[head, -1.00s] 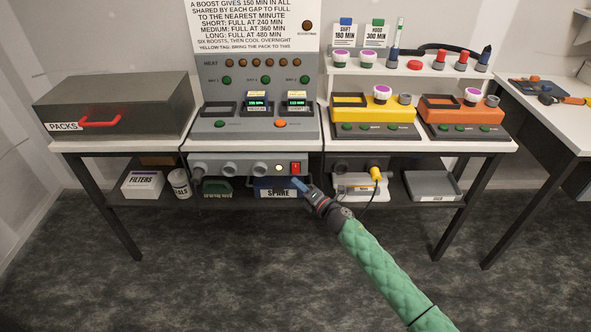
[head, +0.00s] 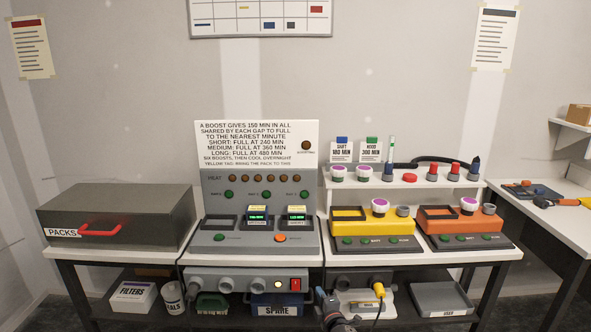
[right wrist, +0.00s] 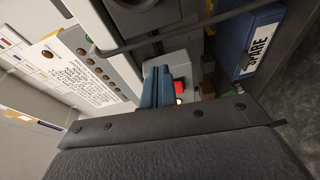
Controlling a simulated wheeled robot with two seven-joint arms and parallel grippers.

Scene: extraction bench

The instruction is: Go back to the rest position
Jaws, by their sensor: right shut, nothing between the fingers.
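My right gripper (head: 322,296) is at the bottom edge of the head view, in front of the bench. It is just right of the red switch (head: 295,285) on the grey panel under the heating station, and appears apart from it. In the right wrist view its blue fingers (right wrist: 156,88) are closed together with nothing between them, and the red switch (right wrist: 180,86) shows beyond them. Most of my right arm is below the head view. My left gripper is in neither view.
The blue SPARE bin (head: 277,304) and a white tray (head: 362,306) sit on the lower shelf near the gripper. A yellow plug (head: 379,290) with a cable is to the right. The PACKS box (head: 120,212) stands closed at left.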

